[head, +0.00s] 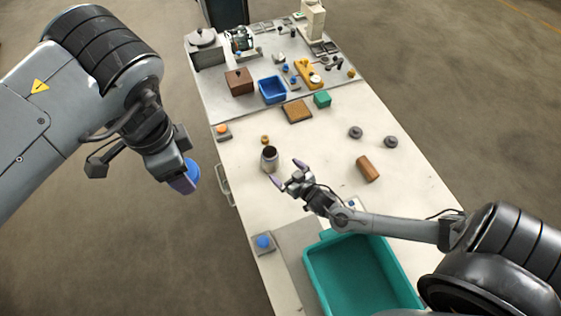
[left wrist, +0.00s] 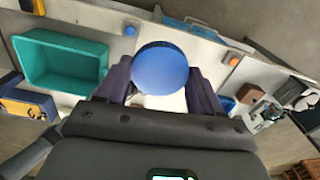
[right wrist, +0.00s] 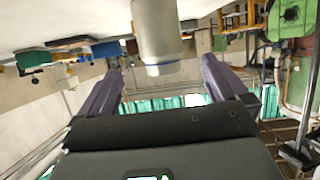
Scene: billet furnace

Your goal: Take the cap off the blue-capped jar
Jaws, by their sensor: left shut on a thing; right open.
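The jar (head: 269,162) stands upright on the table with its dark mouth open and no cap on it. It also shows in the right wrist view (right wrist: 158,35). The round blue cap (head: 192,174) is in my left gripper (head: 185,183), to the left of the table edge in the head view. In the left wrist view the cap (left wrist: 160,68) sits between both fingers. My right gripper (head: 287,174) is open and empty, its fingertips close to the jar; whether they touch it I cannot tell.
A teal bin (head: 313,272) stands at the near end of the table. A brown cylinder (head: 368,168) and two grey discs (head: 355,132) (head: 391,142) lie to the right. A blue button (head: 263,242) is by the near left edge. A blue tray (head: 285,98) stands farther back.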

